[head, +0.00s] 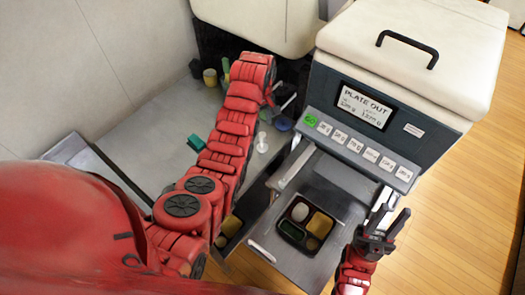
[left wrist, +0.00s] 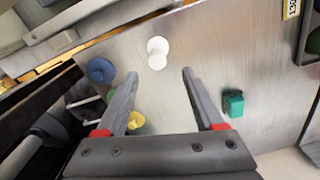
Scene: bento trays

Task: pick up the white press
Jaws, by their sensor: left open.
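The white press (head: 262,143) stands on the grey metal counter, just right of my left arm in the head view. In the left wrist view the white press (left wrist: 157,52) shows as a round white knob over a wider white disc. My left gripper (left wrist: 159,75) is open and empty. The press appears beyond its fingertips, roughly centred between them, with no finger visibly touching it. In the head view the left gripper is mostly hidden by its own arm. My right gripper (head: 392,212) is open and empty, in front of the plating machine at lower right.
A green block (left wrist: 233,103), a blue round item (left wrist: 102,70) and a yellow item (left wrist: 135,120) lie around the press. The machine (head: 360,110) with a "PLATE OUT" screen stands to the right. A black bento tray (head: 283,232) with food sits below it. The left counter is mostly clear.

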